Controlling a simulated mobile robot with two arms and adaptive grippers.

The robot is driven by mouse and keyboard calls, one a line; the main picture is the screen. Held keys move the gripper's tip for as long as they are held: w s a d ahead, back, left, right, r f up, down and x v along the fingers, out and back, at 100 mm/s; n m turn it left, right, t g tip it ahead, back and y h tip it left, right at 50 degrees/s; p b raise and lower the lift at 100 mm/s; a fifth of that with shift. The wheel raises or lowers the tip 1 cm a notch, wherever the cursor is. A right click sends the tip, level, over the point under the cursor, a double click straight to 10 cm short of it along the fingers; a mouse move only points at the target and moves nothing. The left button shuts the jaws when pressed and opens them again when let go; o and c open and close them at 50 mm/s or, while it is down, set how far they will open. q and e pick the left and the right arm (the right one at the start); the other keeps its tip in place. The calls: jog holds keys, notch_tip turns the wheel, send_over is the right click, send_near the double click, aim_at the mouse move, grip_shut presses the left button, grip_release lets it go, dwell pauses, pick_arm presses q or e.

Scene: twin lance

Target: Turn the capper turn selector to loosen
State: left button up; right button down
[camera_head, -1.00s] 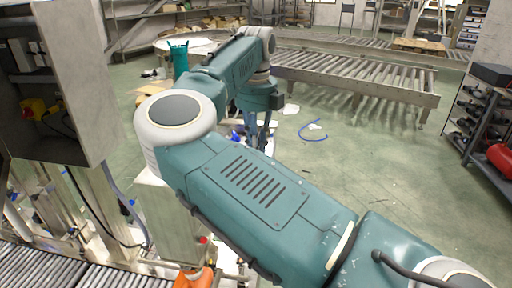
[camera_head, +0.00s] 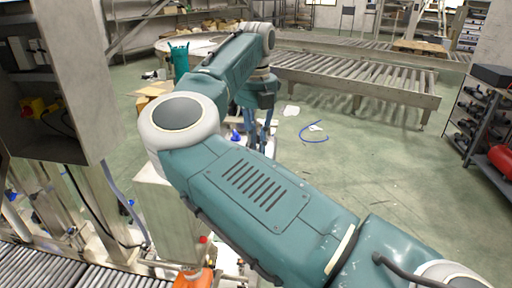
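My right arm reaches in from the lower right and bends at a round white joint. Its gripper (camera_head: 261,136) points down beyond the forearm, over a cluttered spot. It is small and partly covered by the arm, so I cannot tell whether it is open or shut. My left gripper is not in view. I cannot make out the capper turn selector for certain. A grey metal post (camera_head: 172,222) with a red button (camera_head: 203,239) stands left of the arm. A yellow and red switch (camera_head: 38,107) sits in the open grey cabinet (camera_head: 88,70) at left.
A roller conveyor (camera_head: 345,76) stands at the back. Another roller bed (camera_head: 45,268) runs along the lower left. An orange object (camera_head: 194,279) sits at the bottom. A dark rack (camera_head: 485,125) stands at right. The green floor (camera_head: 370,165) between is mostly clear.

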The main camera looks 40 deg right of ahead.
jog(key=m, duration=0.5)
jog(key=shift+w+d+r+m, duration=0.1)
jog(key=shift+w+m, duration=0.05)
jog(key=shift+m, duration=0.25)
dwell(0.4)
jog(key=c, duration=1.7)
grip_release()
notch_tip(320, 180, up, 12)
